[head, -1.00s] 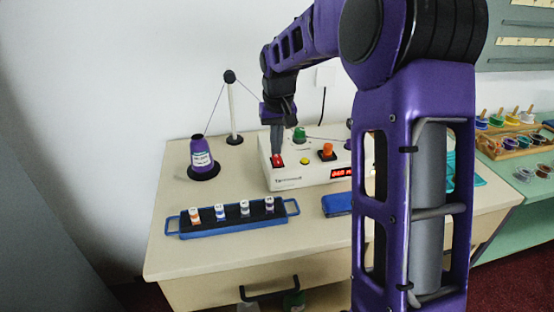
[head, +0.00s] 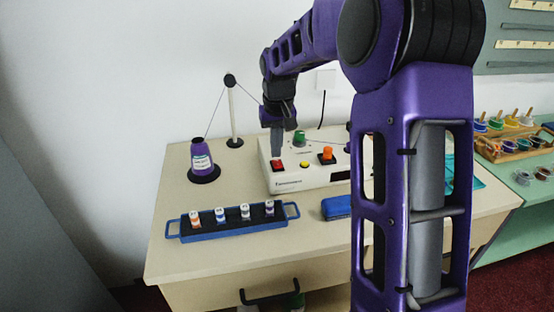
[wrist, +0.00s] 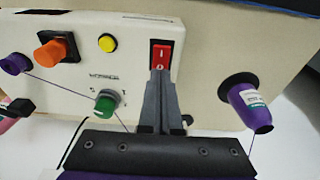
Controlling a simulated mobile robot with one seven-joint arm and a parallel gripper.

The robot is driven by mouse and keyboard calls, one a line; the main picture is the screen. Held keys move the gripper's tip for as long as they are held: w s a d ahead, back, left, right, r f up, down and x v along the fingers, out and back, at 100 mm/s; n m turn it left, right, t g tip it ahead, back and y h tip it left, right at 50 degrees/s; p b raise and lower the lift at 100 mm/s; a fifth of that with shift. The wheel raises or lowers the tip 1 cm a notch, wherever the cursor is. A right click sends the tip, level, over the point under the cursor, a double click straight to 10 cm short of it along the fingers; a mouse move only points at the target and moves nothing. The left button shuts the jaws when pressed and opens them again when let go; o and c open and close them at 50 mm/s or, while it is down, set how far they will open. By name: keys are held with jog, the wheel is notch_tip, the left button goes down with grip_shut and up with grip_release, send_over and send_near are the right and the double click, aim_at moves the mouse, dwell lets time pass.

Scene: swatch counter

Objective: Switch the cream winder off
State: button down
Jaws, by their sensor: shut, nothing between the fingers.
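The cream winder (head: 318,178) is a box on the counter with a red rocker switch (head: 277,165), a yellow button (head: 304,165), an orange knob (head: 327,153) and a green knob (head: 299,138). In the wrist view the red switch (wrist: 161,57) shows white marks and looks unlit. My gripper (head: 277,154) is shut and empty, pointing down right over the switch. In the wrist view its fingertips (wrist: 159,74) overlap one end of the switch; I cannot tell whether they touch it.
A purple thread cone (head: 202,160) and a thread post (head: 232,110) stand left of the winder. A blue tray (head: 235,231) with several small spools lies in front, beside a blue case (head: 337,207). My arm hides the winder's right side.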

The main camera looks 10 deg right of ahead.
aim_at(276, 161)
notch_tip(276, 161, up, 6)
jog(key=p, duration=0.4)
jog(key=shift+f, duration=0.1)
dwell(0.4)
